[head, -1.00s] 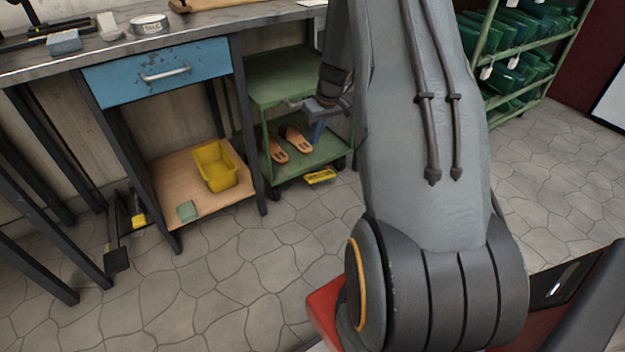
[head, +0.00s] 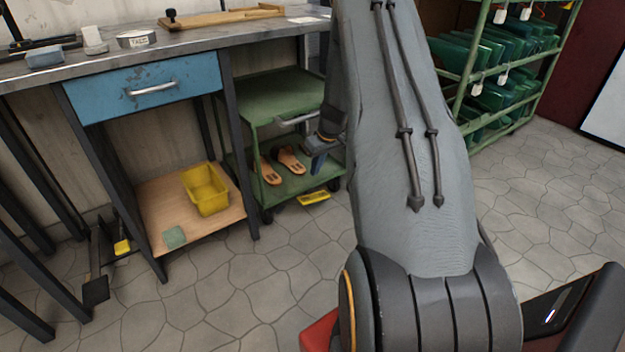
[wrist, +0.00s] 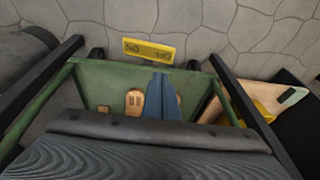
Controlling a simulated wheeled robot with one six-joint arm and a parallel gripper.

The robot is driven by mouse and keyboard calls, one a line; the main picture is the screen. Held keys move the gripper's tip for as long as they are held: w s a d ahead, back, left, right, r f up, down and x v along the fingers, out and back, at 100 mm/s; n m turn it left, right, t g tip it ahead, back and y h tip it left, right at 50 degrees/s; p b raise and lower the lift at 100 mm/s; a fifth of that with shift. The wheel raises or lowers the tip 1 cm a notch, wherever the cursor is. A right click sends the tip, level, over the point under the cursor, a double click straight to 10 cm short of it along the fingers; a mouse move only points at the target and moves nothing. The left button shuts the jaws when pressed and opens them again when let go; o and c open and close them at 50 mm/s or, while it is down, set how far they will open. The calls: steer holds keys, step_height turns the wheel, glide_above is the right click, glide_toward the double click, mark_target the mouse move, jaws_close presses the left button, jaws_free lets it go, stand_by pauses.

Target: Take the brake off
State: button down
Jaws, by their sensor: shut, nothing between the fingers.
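The brake is a yellow pedal (head: 314,198) low at the front edge of the green cart (head: 282,112), just above the floor. In the wrist view the yellow pedal (wrist: 148,50) carries dark lettering that appears upside down, with a mark near its middle. Which way it is tipped is too small to tell. My gripper (head: 317,168) has blue fingers and hangs in front of the cart, above the pedal and apart from it. In the wrist view my gripper (wrist: 162,76) is shut and empty, its tips pointing toward the pedal. My arm hides the cart's right side.
A green rack (head: 470,75) stands right. The floor in front is clear.

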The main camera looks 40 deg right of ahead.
steer(key=b, duration=0.5)
glide_above(306, 199)
steer(key=s, duration=0.1)
steer(key=f, duration=1)
steer(key=shift+d+f, duration=0.35)
steer(key=shift+d, duration=0.05)
steer(key=shift+a+f+b, duration=0.2)
steer(key=shift+f+b, duration=0.45)
steer(key=shift+f, duration=0.2)
